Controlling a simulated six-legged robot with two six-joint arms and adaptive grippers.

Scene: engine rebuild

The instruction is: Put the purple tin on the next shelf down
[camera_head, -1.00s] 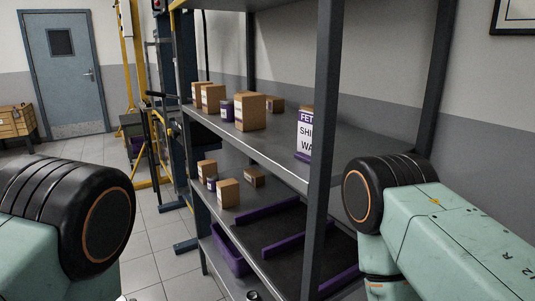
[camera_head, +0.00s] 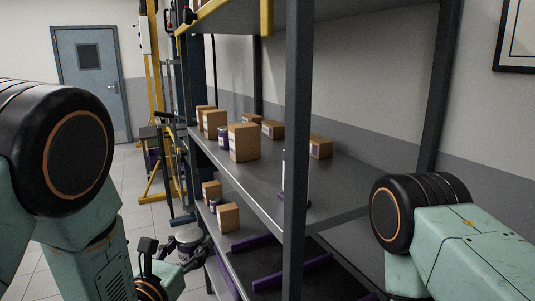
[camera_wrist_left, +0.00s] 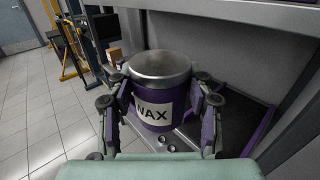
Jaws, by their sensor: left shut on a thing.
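My left gripper (camera_head: 186,243) is low at the left of the rack in the head view, just outside the shelf edge. In the left wrist view the purple tin (camera_wrist_left: 152,116), with a silver lid and a white WAX label, stands upright between the fingers, and the gripper (camera_wrist_left: 158,108) is shut on it. The tin is hard to make out in the head view. The upper shelf (camera_head: 260,193) and the lower shelf (camera_head: 240,265) show to the right of the gripper. The lower shelf has purple strips. My right arm is at the right edge; its gripper is out of view.
Cardboard boxes (camera_head: 244,143) and another purple tin (camera_head: 223,138) stand on the upper shelf. A small box (camera_head: 229,217) and a small tin (camera_head: 214,206) are on the lower shelf's left end. A dark upright post (camera_head: 297,150) stands in front and partly covers a sign.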

